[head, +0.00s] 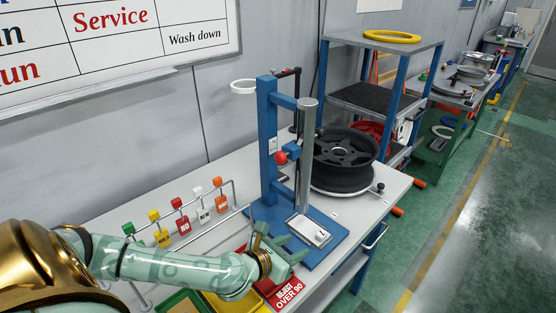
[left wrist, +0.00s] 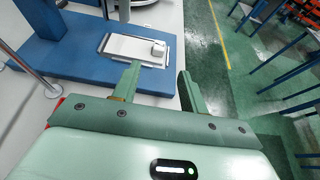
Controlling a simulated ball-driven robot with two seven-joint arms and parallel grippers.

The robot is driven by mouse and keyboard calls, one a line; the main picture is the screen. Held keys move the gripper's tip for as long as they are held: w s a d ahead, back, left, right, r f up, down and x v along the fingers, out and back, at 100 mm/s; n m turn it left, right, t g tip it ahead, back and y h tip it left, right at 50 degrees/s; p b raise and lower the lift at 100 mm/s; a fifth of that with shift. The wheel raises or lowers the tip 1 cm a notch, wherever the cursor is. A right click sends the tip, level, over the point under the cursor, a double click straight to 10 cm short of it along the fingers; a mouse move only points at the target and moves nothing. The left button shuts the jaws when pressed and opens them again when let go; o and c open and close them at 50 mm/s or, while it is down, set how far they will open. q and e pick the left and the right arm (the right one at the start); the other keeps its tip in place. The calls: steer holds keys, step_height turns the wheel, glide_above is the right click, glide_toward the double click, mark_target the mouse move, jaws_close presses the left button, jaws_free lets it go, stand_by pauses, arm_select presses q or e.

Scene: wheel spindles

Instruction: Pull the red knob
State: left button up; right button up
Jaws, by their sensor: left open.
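The red knob (head: 281,158) is a small round ball on the front of the blue upright stand (head: 268,140), partway up its column. My left gripper (head: 283,243) is low over the front of the bench, below the knob and well apart from it. Its two green fingers are spread, with nothing between them. In the left wrist view the open gripper (left wrist: 158,72) points toward the blue base plate (left wrist: 60,62) and the silver plate on it (left wrist: 135,48). The knob is not visible in that view.
A black wheel (head: 345,160) lies behind the stand's grey post (head: 306,140). Coloured tags (head: 180,220) hang from a rack on the left. A red reject bin sign (head: 288,292) is near the front edge. A blue-framed shelf (head: 385,95) stands behind.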

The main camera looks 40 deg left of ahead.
arm_select(q)
steer(key=shift+o, duration=0.4)
steer(key=shift+r, duration=0.2)
steer(key=t+p, duration=0.4)
steer(key=p, duration=1.3)
glide_toward(277, 159)
steer(key=shift+h, duration=0.4)
steer(key=w, duration=0.3)
steer(key=w+p, duration=0.1)
steer(key=w, duration=0.3)
steer(key=w+d+p, duration=0.1)
steer(key=w, duration=0.3)
steer(key=shift+d+f, duration=0.1)
steer(key=shift+f, duration=0.1)
steer(key=shift+s, duration=0.1)
